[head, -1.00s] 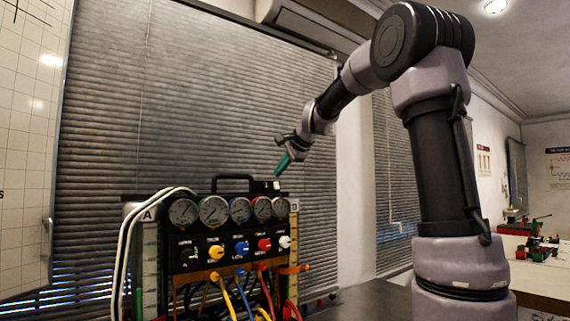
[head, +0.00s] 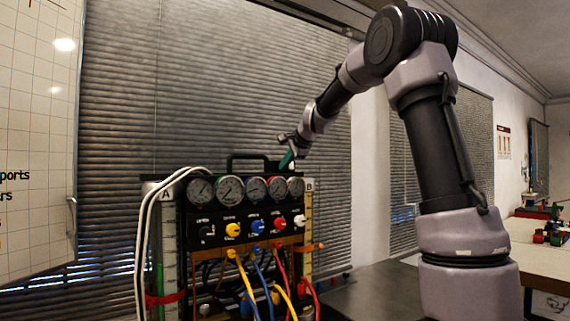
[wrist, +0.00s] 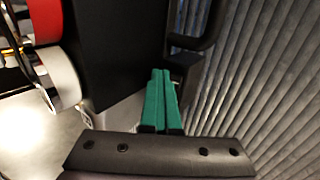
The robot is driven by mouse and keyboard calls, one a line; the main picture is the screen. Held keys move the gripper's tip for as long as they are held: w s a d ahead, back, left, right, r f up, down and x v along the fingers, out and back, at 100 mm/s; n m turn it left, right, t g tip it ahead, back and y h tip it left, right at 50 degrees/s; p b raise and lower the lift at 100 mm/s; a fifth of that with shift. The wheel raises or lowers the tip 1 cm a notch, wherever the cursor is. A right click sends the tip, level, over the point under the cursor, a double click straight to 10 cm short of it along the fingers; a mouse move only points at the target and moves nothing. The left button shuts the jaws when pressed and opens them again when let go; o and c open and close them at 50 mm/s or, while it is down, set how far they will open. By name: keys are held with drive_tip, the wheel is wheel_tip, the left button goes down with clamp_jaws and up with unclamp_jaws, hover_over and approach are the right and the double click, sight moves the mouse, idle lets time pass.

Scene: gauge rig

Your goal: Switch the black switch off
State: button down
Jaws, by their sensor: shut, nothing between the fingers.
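My gripper (head: 285,164) has green fingers pressed together, with nothing between them. In the head view it points down at the right end of the gauge rig's top, right of the carry handle. In the wrist view the fingertips (wrist: 161,76) are beside a small dark block (wrist: 184,66) near the handle's foot; whether they touch it I cannot tell. This block may be the black switch, but its lever and position are not clear. A black knob (head: 207,232) also sits at the left of the rig's front panel, left of a yellow knob.
The gauge rig (head: 188,213) carries several round gauges, coloured knobs and hanging cables. Its black carry handle (head: 246,157) stands up beside my gripper and also shows in the wrist view (wrist: 205,35). Window blinds (head: 200,80) are close behind the rig.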

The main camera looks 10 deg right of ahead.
drive_tip(key=shift+w, duration=0.1)
drive_tip(key=shift+w+a+r, duration=0.1)
drive_tip(key=shift+r, duration=0.6)
drive_tip(key=shift+s+d+r, duration=0.2)
drive_tip(key=shift+s+r, duration=0.05)
drive_tip(key=v, duration=1.3)
drive_tip(key=shift+s, duration=0.2)
drive_tip(key=shift+d, duration=0.1)
